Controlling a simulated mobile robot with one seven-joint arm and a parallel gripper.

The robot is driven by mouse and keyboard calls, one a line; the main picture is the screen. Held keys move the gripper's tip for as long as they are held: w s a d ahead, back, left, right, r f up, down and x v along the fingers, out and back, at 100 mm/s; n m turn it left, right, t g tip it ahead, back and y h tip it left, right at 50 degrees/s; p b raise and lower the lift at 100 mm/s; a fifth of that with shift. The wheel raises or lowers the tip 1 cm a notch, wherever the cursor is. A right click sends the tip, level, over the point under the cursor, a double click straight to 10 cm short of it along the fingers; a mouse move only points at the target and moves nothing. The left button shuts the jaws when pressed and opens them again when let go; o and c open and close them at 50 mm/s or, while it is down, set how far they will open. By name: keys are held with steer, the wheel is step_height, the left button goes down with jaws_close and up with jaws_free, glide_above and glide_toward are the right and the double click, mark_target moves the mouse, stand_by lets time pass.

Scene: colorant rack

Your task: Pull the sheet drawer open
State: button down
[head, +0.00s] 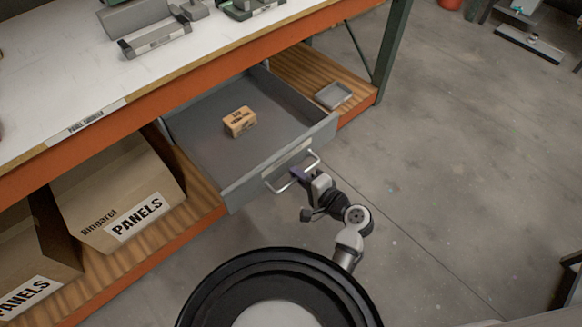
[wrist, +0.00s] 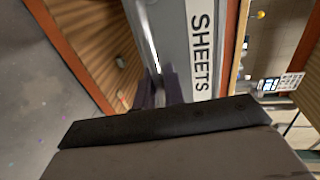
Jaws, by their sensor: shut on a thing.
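The sheet drawer (head: 205,133) is a grey metal drawer under the workbench, and it stands pulled well out in the head view. A small tan box (head: 239,121) lies inside it. A silver bar handle (head: 270,186) is on its front. My gripper (head: 298,174) is at the handle and shut on it. In the wrist view my gripper's fingers (wrist: 158,90) close around the handle (wrist: 152,50), beside the drawer front with its "SHEETS" label (wrist: 201,45). The exact contact between fingers and bar is partly hidden.
The workbench (head: 60,85) has a white top and an orange front beam. Cardboard boxes marked "PANELS" (head: 110,190) stand on the wooden lower shelf. A small grey tray (head: 333,95) lies on that shelf to the right.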

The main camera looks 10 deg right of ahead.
steer(key=shift+s+d, duration=0.25)
steer(key=shift+s, duration=0.05)
steer(key=c, duration=1.6)
jaws_free()
steer(key=shift+s+r, duration=0.1)
